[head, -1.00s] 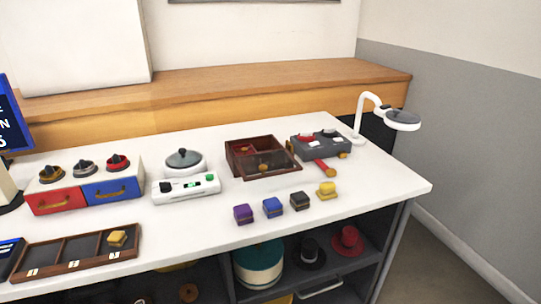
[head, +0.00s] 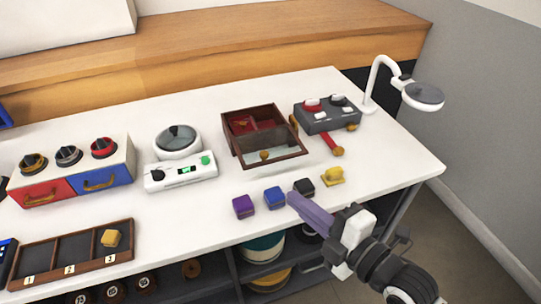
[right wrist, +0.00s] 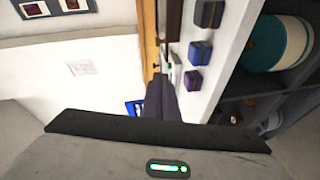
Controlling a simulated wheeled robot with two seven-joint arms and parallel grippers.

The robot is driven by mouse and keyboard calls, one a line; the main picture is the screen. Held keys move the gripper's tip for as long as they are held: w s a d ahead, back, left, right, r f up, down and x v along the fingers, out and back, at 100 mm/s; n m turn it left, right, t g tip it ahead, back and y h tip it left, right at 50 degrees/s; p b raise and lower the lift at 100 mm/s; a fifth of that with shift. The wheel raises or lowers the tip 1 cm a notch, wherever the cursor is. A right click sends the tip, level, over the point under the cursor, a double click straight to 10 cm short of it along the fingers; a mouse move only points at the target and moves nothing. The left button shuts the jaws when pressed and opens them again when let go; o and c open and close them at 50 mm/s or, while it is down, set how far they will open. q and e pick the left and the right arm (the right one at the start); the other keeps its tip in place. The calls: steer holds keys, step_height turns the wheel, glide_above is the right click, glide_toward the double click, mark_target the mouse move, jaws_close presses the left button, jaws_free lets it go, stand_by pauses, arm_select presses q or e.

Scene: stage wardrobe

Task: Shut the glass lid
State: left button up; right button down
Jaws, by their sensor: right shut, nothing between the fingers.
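A dark wooden box (head: 224,133) with a red, divided interior stands right of the middle of the table in the head view. Its back part is uncovered. A glass lid (head: 284,156) in a dark wooden frame with a brass knob lies at the front of the box; I cannot tell exactly how it joins the box. My right gripper (head: 294,199) comes in from the lower right. Its fingers are shut and empty, in front of the box and apart from it, near the blue and black blocks. It also shows in the right wrist view (right wrist: 162,84).
Purple (head: 243,207), blue (head: 273,197), black (head: 303,187) and yellow (head: 333,176) blocks stand before the box. A grey switch box (head: 325,122) with a red-handled lever (head: 332,144) is right of it. A lidded pot (head: 177,143) stands left, and a lamp (head: 423,95) at the right.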

steer(key=shift+n, duration=0.3)
steer(key=x, duration=0.6)
steer(key=r+x, duration=0.1)
steer(key=x, duration=0.2)
steer(key=shift+w+a, duration=0.3)
steer(key=shift+w, duration=0.05)
steer(key=w, duration=0.1)
steer(key=w+f, duration=0.1)
steer(key=w, duration=0.1)
steer(key=shift+w+d, duration=0.1)
steer(key=shift+w, duration=0.05)
arm_select(q)
steer(key=shift+w+d, duration=0.15)
steer(key=shift+w, duration=0.15)
arm_select(e)
steer(key=shift+w+d, duration=0.1)
steer(key=shift+w, duration=0.35)
